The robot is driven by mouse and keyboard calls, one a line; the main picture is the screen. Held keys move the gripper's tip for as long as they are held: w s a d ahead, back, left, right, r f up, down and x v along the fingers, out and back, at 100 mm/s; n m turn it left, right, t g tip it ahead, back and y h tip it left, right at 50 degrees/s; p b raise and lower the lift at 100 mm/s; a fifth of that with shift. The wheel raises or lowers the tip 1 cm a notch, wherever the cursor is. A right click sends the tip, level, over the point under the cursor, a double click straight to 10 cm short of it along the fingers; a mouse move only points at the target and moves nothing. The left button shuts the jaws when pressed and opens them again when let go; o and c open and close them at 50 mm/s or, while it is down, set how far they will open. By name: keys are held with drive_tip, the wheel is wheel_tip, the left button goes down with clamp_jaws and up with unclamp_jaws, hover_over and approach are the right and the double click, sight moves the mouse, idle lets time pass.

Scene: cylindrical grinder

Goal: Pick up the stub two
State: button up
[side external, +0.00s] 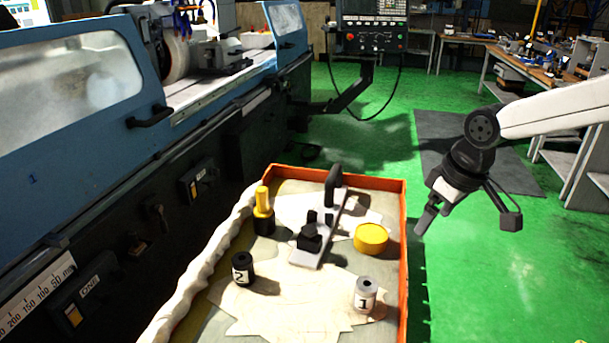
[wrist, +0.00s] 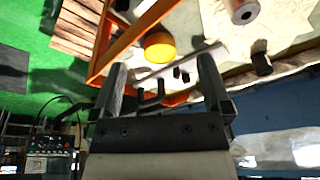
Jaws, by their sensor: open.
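Stub two (side external: 243,268) is a short black cylinder with a white label reading 2. It stands upright in the left part of the orange-rimmed tray (side external: 402,255) in the side view. A black cylinder (wrist: 261,63) at the right of the wrist view looks like the same stub. Stub one (side external: 365,295), a grey cylinder labelled 1, stands at the tray's near right. My gripper (side external: 428,218) is raised beyond the tray's right edge, well apart from stub two. Its two fingers are spread and empty in the wrist view (wrist: 162,68).
A round yellow piece (side external: 371,238), a metal bar with black clamps (side external: 325,235) and a yellow-and-black item (side external: 263,212) stand in the tray. The blue grinder (side external: 60,150) borders the tray's left. Green floor (side external: 480,290) is open to the right.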

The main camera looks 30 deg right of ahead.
drive_tip(key=w+a+r+n+y, duration=0.1)
drive_tip(key=w+a+n, duration=0.2)
drive_tip(key=w+a, duration=0.55)
drive_tip(key=n+y, duration=0.2)
drive_tip(key=n, duration=0.4)
approach(245, 258)
drive_tip(key=w, duration=0.1)
drive_tip(key=x, duration=0.4)
drive_tip(key=shift+s+a+f, duration=0.2)
drive_tip(key=shift+s+f, duration=0.1)
drive_tip(key=shift+s, duration=0.05)
drive_tip(key=shift+f, duration=0.35)
drive_tip(key=shift+f, duration=0.1)
drive_tip(key=shift+w+a+f, duration=0.15)
drive_tip(key=shift+a+f, duration=0.05)
drive_tip(key=shift+f, duration=0.4)
drive_tip(key=shift+w+a+f, duration=0.15)
drive_tip(key=shift+a+f, duration=0.05)
drive_tip(key=shift+f, duration=0.3)
drive_tip(key=shift+x, duration=2.6)
